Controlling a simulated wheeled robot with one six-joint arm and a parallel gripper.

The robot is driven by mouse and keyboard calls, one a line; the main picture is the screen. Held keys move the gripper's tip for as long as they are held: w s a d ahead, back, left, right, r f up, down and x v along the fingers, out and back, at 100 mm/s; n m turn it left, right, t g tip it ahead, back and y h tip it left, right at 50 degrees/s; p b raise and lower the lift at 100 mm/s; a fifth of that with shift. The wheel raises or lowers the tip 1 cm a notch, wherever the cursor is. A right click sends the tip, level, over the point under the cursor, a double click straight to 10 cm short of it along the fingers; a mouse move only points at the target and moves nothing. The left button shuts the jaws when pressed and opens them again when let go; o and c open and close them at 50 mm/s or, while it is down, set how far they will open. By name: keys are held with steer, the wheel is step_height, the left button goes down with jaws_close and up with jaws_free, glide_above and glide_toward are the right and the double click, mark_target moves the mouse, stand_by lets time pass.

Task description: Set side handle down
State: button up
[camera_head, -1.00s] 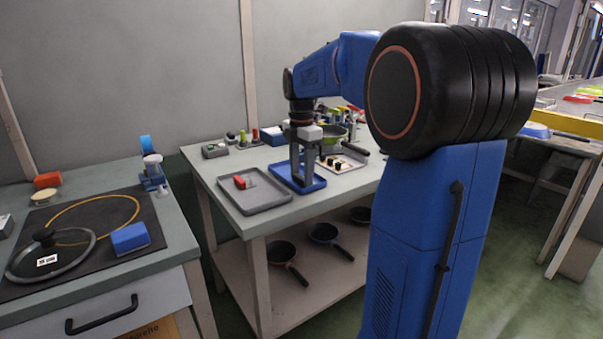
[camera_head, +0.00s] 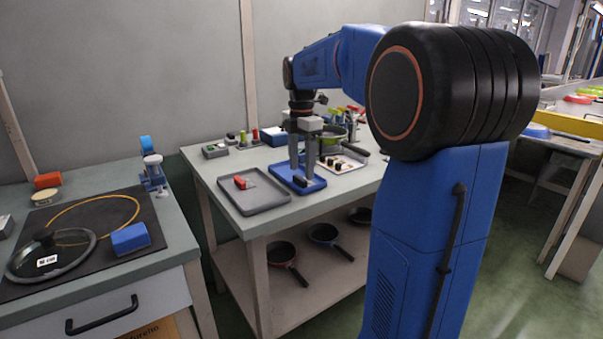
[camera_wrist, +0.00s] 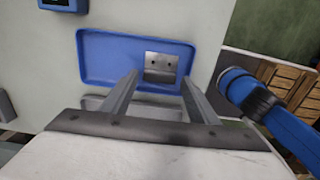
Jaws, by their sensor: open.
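The side handle (camera_head: 300,181) lies in the blue tray (camera_head: 318,186) on the work table as a small dark piece. In the wrist view its grey metal plate with two holes (camera_wrist: 161,67) shows at the right end of the blue tray (camera_wrist: 105,50). My gripper (camera_head: 302,172) is open and points down over that tray. In the wrist view its two fingers (camera_wrist: 160,80) stand apart on either side of the plate, with a gap and nothing held between them. The exact height of the fingertips above the handle cannot be told.
A grey tray (camera_head: 262,203) with a red piece (camera_head: 241,182) stands left of the blue tray. Pans stand on the shelf below. A glass lid (camera_head: 60,262) lies on the left bench.

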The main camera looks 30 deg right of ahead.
step_height(320, 180, up, 9)
steer(key=s+a+f+m+t, duration=0.1)
steer(key=s+a+f+m, duration=0.35)
steer(key=s, duration=0.35)
steer(key=s+a+f+m+t, duration=0.1)
steer(key=s+a+f+m, duration=0.2)
steer(key=s+a+m, duration=0.3)
steer(key=s+a+f+m+t, duration=0.2)
steer(key=s+a+f+m, duration=0.2)
steer(key=s+f+m, duration=0.4)
steer(key=s+f, duration=0.6)
steer(key=shift+s+a+f+t, duration=0.15)
steer(key=shift+a+f+t, duration=0.1)
steer(key=shift+t, duration=0.15)
stand_by(0.5)
